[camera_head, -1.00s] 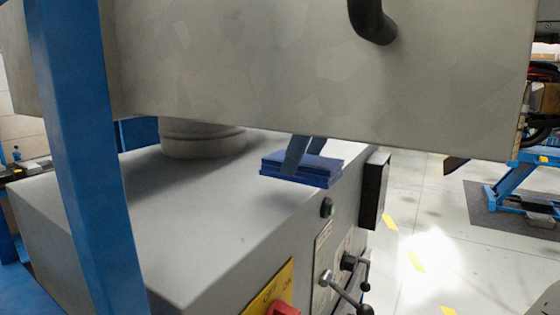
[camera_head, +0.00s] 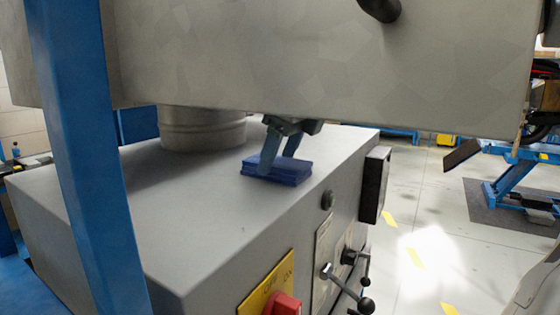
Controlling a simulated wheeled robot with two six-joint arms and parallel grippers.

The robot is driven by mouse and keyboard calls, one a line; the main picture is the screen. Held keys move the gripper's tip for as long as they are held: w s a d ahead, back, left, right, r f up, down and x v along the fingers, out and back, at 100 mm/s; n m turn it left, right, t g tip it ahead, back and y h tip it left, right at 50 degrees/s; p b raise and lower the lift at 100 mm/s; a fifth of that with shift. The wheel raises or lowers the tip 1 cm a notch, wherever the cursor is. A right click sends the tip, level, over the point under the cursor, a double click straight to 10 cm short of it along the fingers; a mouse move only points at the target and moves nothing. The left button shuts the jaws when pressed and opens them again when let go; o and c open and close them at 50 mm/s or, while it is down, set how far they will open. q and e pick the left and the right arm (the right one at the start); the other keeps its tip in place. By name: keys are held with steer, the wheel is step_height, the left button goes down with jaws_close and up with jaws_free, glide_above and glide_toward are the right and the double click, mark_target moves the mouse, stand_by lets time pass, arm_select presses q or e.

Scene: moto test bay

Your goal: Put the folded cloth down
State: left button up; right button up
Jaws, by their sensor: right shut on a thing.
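The folded cloth (camera_head: 284,172) is a flat dark blue stack in the middle of the camera_head view. My right gripper (camera_head: 275,162) is shut on it, one grey-blue finger in front of it and the other behind. The cloth is at the grey cabinet top (camera_head: 205,200), close to its right edge and to the right of a round metal column. I cannot tell whether it rests on the surface or hangs just above it. My left gripper is not in view.
A large grey box (camera_head: 300,65) overhangs the cabinet top, leaving a low gap. A blue post (camera_head: 85,170) stands at the left. A red switch (camera_head: 283,304) and black-knobbed levers (camera_head: 350,285) stick out of the cabinet's side.

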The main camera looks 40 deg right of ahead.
steer(key=o, duration=0.9)
steer(key=shift+f, duration=0.1)
steer(key=p+v, duration=0.1)
steer(key=v, duration=0.2)
steer(key=p+v, duration=0.1)
steer(key=v, duration=0.6)
steer(key=shift+s+d+r+p, duration=0.25)
steer(key=shift+s+d+p, duration=0.1)
steer(key=shift+p, duration=0.05)
